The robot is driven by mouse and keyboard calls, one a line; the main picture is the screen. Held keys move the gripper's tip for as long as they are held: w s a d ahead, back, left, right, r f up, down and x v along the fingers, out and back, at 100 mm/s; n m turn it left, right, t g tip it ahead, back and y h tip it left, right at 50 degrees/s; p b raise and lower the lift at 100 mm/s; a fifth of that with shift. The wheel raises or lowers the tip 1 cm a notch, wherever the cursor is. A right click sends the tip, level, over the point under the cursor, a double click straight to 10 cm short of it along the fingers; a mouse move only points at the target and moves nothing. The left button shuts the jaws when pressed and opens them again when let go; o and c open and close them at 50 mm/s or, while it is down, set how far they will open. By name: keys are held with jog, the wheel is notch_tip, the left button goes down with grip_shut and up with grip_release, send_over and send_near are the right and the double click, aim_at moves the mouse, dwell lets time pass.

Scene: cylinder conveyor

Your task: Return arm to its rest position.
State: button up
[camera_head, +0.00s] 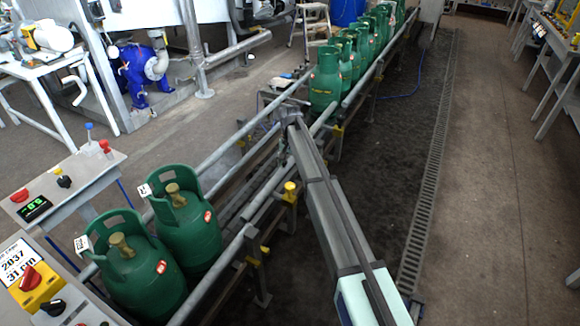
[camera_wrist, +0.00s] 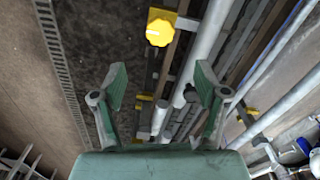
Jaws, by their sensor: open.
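My gripper (camera_wrist: 160,78) shows in the wrist view with its two green fingers spread wide apart. Nothing is between the fingers. Beyond them lie the conveyor's grey rails (camera_wrist: 206,42) and a yellow knob (camera_wrist: 159,32), apart from the fingertips. I cannot make out the gripper's fingers in the head view.
The conveyor rail (camera_head: 232,160) runs diagonally through the head view. Two green cylinders (camera_head: 188,232) stand at its near end, and a row of several more (camera_head: 325,82) at its far end. Control panels (camera_head: 75,185) stand at left. The floor (camera_head: 490,190) at right is clear.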

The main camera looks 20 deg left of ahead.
dwell(0.3)
jog(key=s+d+f+n+g, duration=0.1)
jog(key=s+d+f, duration=1.15)
jog(key=d, duration=0.25)
jog(key=s+d+f+n+g, duration=0.1)
jog(key=s+d+f, duration=1.1)
jog(key=d, duration=0.4)
jog(key=s+d+f+m+g, duration=0.1)
jog(key=s+d, duration=0.5)
jog(key=s, duration=0.6)
jog(key=s+d+f+m+g, duration=0.1)
jog(key=s+d+f+g, duration=0.1)
jog(key=s+d, duration=0.5)
jog(key=s+d+f+m+g, duration=0.1)
jog(key=s+d, duration=0.5)
jog(key=s, duration=1.2)
jog(key=shift+d+f+g+p, duration=0.2)
jog(key=shift+f+g+p, duration=0.2)
jog(key=shift+f, duration=0.35)
